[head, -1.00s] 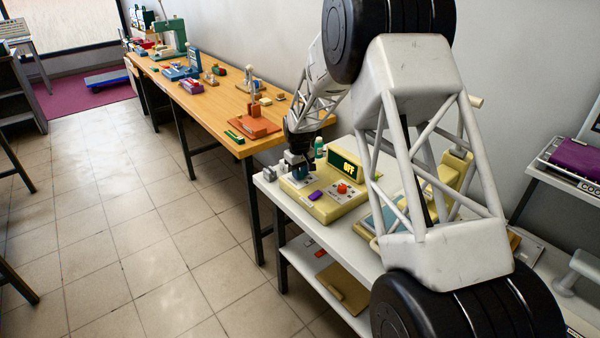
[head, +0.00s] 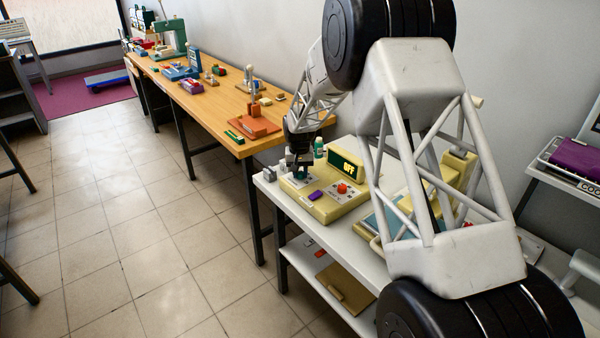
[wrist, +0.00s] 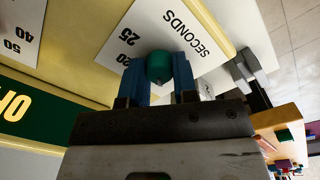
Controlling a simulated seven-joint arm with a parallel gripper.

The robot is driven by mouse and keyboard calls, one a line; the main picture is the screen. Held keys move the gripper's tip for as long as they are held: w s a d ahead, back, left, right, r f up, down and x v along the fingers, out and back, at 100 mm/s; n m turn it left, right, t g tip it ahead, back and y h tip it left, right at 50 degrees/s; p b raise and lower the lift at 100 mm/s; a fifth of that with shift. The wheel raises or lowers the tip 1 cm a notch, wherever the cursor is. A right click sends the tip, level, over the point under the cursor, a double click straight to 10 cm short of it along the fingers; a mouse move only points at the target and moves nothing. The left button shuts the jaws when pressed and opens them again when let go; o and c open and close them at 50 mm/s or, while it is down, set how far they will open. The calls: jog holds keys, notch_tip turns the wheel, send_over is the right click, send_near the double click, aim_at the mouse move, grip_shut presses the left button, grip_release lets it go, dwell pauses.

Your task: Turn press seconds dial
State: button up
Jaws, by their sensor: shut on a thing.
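The seconds dial is a round teal-green knob (wrist: 159,68) on a white plate (wrist: 135,28) printed "SECONDS" with numbers such as 25. In the wrist view my gripper (wrist: 160,82) has its two blue fingers on either side of the knob, shut on it. In the head view my gripper (head: 300,170) reaches down onto the left part of the cream press control box (head: 335,203). The knob is mostly hidden there by the fingers. The box has a green display (head: 345,168) reading "OFF". The knob's pointer cannot be made out.
A red button (head: 342,188) and a purple block (head: 316,195) are on the box near the dial. A small green bottle (head: 319,147) stands behind. The box sits on a white table (head: 283,204). A wooden bench (head: 213,103) with several tools lies beyond. The tiled floor at left is clear.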

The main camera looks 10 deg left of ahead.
jog(key=o, duration=0.9)
jog(key=shift+o, duration=0.2)
jog(key=shift+a+r, duration=0.1)
jog(key=shift+r, duration=3.85)
